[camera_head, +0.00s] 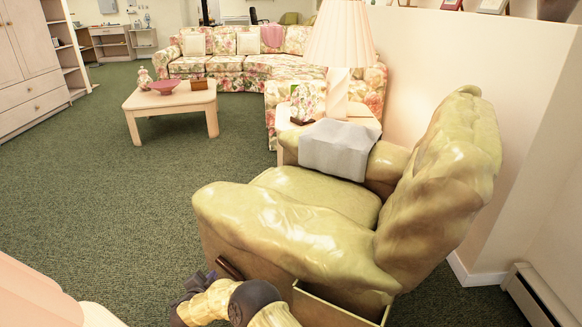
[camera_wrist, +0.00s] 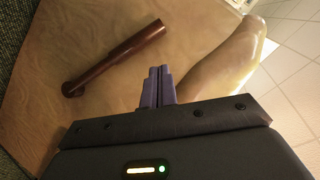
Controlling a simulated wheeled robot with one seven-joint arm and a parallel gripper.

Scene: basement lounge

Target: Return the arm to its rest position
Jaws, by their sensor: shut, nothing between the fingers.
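My gripper (camera_head: 188,284) is at the bottom of the head view, low beside the near side of the yellow-green leather recliner (camera_head: 290,222). In the wrist view, its two purple-grey fingers (camera_wrist: 158,87) are pressed together with nothing between them. They point at the tan side of the recliner (camera_wrist: 215,65). A dark brown recliner lever (camera_wrist: 115,58) lies just left of the fingers and apart from them in the picture. The lever also shows in the head view (camera_head: 229,268). My forearm is partly cut off by the lower edge.
A side table (camera_head: 287,122) with a lamp (camera_head: 340,45) stands behind. A coffee table (camera_head: 170,101) is farther left. A pale pink shape (camera_head: 35,298) fills the bottom left. Green carpet between is clear.

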